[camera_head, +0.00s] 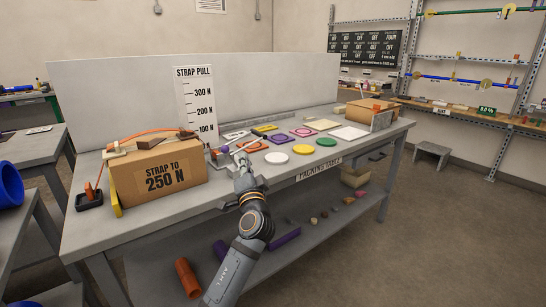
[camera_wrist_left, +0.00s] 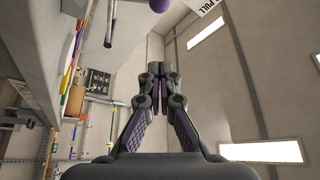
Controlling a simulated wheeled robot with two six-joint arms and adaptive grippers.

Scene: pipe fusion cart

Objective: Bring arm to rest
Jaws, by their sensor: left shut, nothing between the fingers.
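My left arm (camera_head: 250,225) reaches up from the bottom of the head view to the front part of the packing table (camera_head: 130,232). My left gripper (camera_head: 240,158) is over the tabletop near its front edge, beside small items. In the left wrist view its fingers (camera_wrist_left: 158,75) are together and shut, with nothing between them. The wrist view looks toward the wall and ceiling. My right gripper is in neither view.
A cardboard box (camera_head: 158,175) marked "STRAP TO 250 N" stands left of the gripper. A strap pull scale (camera_head: 196,105) stands behind. A white disc (camera_head: 276,158) and several coloured pieces lie to the right. A grey stool (camera_head: 432,152) stands beyond the table.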

